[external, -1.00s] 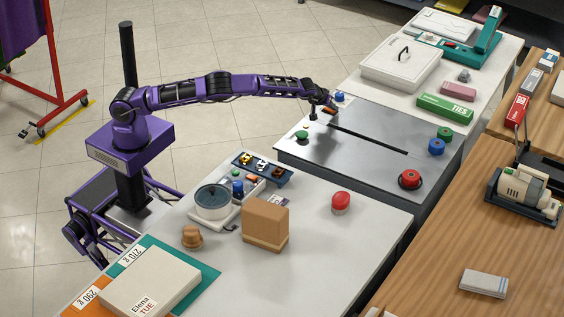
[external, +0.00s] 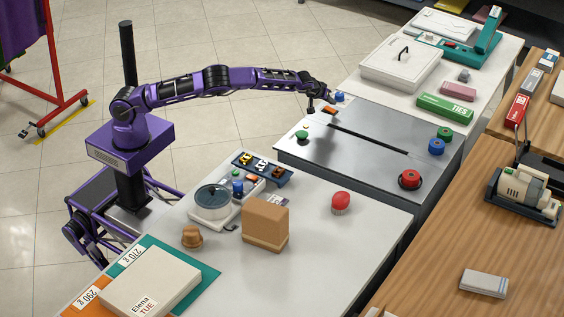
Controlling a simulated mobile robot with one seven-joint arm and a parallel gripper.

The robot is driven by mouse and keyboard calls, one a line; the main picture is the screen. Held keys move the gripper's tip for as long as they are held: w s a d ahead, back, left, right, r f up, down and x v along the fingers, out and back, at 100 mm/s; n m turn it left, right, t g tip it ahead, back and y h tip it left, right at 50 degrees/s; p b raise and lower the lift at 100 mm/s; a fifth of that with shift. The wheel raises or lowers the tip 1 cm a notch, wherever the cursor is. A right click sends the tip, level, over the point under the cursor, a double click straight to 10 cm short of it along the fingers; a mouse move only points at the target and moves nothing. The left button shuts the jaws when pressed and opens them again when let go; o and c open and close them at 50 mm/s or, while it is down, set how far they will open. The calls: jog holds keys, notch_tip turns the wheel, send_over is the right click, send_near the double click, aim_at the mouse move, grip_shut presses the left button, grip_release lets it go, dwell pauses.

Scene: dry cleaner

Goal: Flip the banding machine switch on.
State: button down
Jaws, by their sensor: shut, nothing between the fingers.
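The banding machine (external: 372,166) is the steel-topped unit with a long dark slot, in the middle of the external view. A small orange switch (external: 329,110) sits near its far left corner; its on or off position is too small to tell. My gripper (external: 311,110) points down just left of the switch, shut and empty. A gap shows between the fingertips and the switch in the picture; whether they touch the machine top cannot be told.
A blue knob (external: 339,97) stands close behind the switch, and a green knob (external: 302,135) nearer the front. A red button (external: 410,178) is at the machine's right. A white lidded box (external: 401,66) and a green TIES box (external: 445,107) stand beyond.

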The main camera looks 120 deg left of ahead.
jog(key=r, duration=0.2)
jog(key=shift+w+r+p, duration=0.25)
jog(key=shift+r+p, duration=0.05)
jog(key=shift+r, duration=0.05)
jog(key=w+d+r, duration=0.1)
jog(key=d+r, duration=0.5)
jog(key=d, duration=0.1)
jog(key=shift+w+r, duration=0.15)
